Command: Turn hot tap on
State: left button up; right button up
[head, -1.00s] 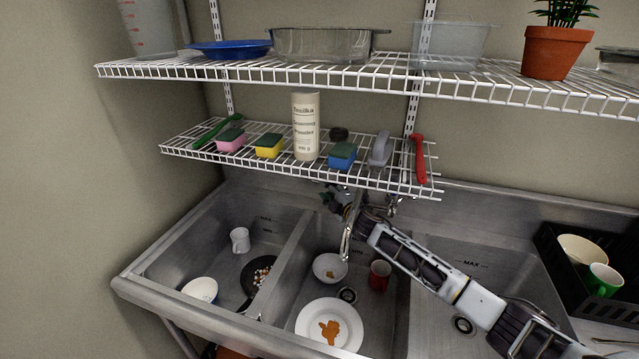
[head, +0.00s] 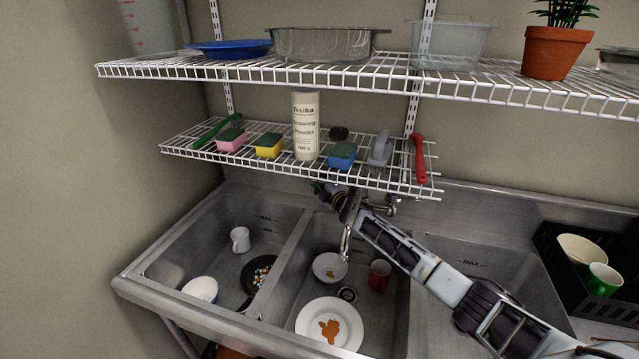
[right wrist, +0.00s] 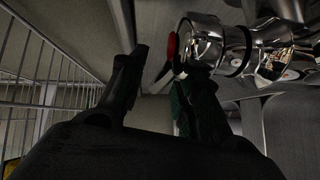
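The chrome tap's spout (head: 346,240) hangs over the middle basin in the head view. A chrome tap handle with a red end cap (right wrist: 172,47) shows at the upper middle of the right wrist view, with the chrome tap body (right wrist: 268,50) to its right. My right gripper (head: 320,188) is under the lower shelf, behind the spout. In the right wrist view its two fingers (right wrist: 166,62) are apart with nothing held between them. The right finger's tip overlaps the handle's lower edge; I cannot tell whether they touch. My left gripper is not in view.
The lower wire shelf (head: 230,160), with sponges and a powder bottle (head: 306,125), is close above my right gripper. The middle basin holds a plate (head: 310,312), a bowl (head: 322,262) and a red mug (head: 379,274). A black crate (head: 560,255) stands at right.

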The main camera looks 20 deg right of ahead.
jog(key=shift+c, duration=0.3)
grip_shut()
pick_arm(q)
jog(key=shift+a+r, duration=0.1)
